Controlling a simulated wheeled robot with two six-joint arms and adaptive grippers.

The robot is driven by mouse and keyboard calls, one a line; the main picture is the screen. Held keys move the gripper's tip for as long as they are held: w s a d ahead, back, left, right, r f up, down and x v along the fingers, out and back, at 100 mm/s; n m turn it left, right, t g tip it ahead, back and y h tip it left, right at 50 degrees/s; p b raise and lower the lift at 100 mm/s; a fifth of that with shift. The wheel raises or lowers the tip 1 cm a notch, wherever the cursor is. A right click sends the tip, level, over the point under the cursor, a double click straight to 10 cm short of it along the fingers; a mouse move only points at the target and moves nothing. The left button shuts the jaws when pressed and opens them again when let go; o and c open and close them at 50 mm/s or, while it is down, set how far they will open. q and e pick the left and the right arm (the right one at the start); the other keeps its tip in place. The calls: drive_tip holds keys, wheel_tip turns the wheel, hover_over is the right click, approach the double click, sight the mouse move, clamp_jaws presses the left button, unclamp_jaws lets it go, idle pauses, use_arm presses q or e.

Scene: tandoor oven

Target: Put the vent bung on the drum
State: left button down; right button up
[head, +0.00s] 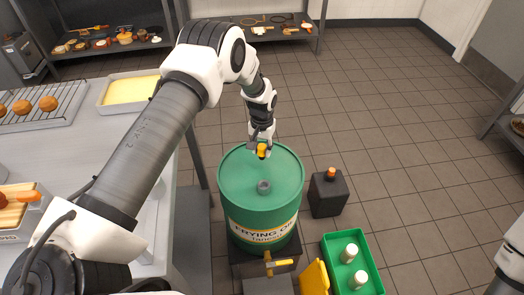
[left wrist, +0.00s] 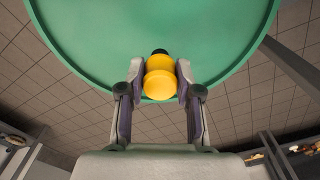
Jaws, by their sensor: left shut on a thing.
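The green frying oil drum (head: 262,203) stands upright in the middle of the head view. On its lid is a grey round opening (head: 264,187) with a raised rim. My left gripper (head: 262,152) is shut on the yellow vent bung (head: 263,148) and holds it over the far part of the lid. In the left wrist view the bung (left wrist: 160,82) sits between both fingers, its dark end pointing away from the palm, with the green lid (left wrist: 100,40) behind it. The gap between bung and lid is hard to judge. Of my right arm only a part shows; its gripper is not visible.
A dark canister (head: 328,195) with an orange cap stands right of the drum. A green crate (head: 338,240) with white bottles lies in front on the right. A yellow tap (head: 276,263) sits below the drum. A steel table (head: 75,150) stands left. The floor at right is clear.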

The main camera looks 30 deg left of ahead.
sight(262, 146)
use_arm(q)
wheel_tip(262, 146, down, 2)
drive_tip(key=shift+f, duration=0.15)
drive_tip(key=c, duration=0.8)
unclamp_jaws()
drive_tip(key=shift+r, duration=0.35)
wheel_tip(262, 146, up, 12)
drive_tip(key=shift+f+b, duration=0.15)
drive_tip(key=shift+b, duration=0.5)
